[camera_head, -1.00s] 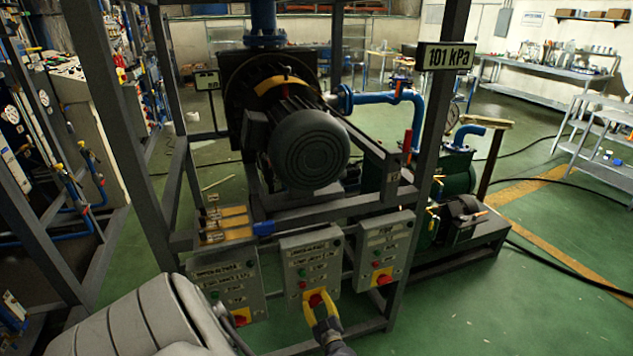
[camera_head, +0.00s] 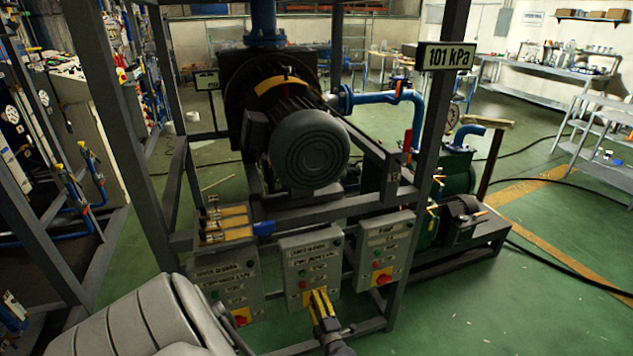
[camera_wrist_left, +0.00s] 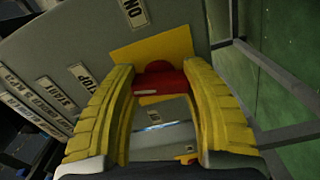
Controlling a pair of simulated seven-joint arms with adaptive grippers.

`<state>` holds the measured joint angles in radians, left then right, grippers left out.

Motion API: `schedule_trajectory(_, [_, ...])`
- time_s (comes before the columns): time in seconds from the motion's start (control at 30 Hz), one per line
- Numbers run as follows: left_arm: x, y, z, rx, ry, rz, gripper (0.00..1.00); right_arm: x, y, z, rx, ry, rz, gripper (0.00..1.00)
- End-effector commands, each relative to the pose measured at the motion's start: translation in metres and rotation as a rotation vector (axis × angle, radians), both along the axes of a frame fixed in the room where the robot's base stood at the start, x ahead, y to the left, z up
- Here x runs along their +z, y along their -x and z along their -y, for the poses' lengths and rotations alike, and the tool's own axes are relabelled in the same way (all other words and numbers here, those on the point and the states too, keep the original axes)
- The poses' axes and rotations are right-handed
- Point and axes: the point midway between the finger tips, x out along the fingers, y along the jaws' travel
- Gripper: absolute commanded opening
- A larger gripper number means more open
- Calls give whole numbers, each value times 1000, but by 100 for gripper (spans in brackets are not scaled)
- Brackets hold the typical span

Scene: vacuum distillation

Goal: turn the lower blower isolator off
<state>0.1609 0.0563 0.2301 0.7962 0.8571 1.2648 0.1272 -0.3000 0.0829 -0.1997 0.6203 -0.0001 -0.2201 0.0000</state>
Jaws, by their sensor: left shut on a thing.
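The lower blower isolator is a red knob (camera_wrist_left: 160,80) on a yellow plate (camera_wrist_left: 145,57), on the front of the middle grey control box (camera_head: 311,262). My left gripper (camera_head: 320,301) is at the lower part of that box, its yellow fingers covering most of the knob in the head view. In the left wrist view, the two yellow fingers (camera_wrist_left: 160,98) stand on either side of the red knob and are shut on it. An ON label (camera_wrist_left: 134,12) sits beside the yellow plate. My right gripper is not in view.
Similar control boxes stand to the left (camera_head: 228,285) and right (camera_head: 384,250), each with a red knob on yellow. A grey frame post (camera_head: 432,120) and a large motor (camera_head: 308,148) are behind and above. A display (camera_head: 447,57) reads 101 kPa.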

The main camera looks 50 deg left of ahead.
Motion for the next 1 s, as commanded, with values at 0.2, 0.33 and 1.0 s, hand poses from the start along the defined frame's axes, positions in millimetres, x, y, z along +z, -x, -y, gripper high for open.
schedule_trajectory(0.2, [0, 0, 0, 0, 47, 120, 18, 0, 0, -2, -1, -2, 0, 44])
schedule_trajectory(0.33, [0, 0, 0, 0, 65, 169, 18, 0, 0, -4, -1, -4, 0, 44])
schedule_trajectory(1.0, [0, 0, 0, 1, 89, 228, 18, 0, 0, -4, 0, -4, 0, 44])
